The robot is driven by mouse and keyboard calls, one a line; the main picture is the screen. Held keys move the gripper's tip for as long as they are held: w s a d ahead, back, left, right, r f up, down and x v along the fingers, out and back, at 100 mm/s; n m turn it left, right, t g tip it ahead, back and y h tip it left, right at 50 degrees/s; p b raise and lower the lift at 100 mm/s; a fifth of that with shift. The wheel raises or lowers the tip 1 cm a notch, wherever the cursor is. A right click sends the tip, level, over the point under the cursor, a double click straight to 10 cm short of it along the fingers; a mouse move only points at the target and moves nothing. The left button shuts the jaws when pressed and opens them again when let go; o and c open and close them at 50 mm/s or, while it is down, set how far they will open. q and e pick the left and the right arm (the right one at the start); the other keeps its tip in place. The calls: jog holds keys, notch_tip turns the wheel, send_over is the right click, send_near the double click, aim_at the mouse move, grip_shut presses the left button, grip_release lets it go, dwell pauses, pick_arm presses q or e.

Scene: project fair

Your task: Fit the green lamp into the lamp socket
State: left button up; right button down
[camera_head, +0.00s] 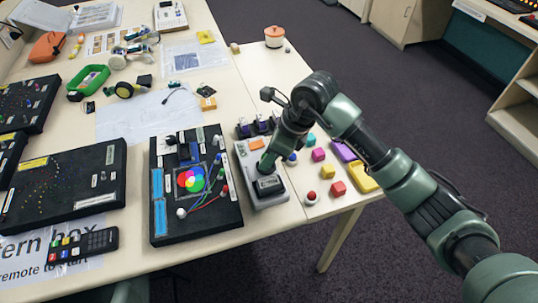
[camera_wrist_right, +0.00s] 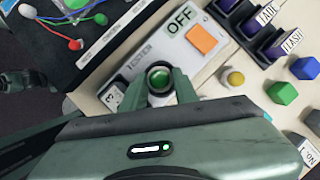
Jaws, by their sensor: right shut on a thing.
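My right gripper (camera_head: 266,167) is over the grey tester box (camera_head: 279,196). The tester box also shows in the right wrist view (camera_wrist_right: 187,62), with an OFF label and an orange square. A pale round part shows just below the lamp, between the fingers.
A black board (camera_head: 161,219) with coloured discs and wires lies left of the tester. Purple-fronted holders (camera_head: 262,126) stand behind it. A white sheet (camera_head: 130,117) lies further back.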

jog(key=shift+f+b, duration=0.5)
jog(key=shift+f, duration=0.05)
jog(key=c, duration=1)
grip_release()
jog(key=shift+w, duration=0.1)
jog(key=shift+o, duration=0.3)
jog(key=shift+s+f, duration=0.15)
jog(key=shift+s, duration=0.05)
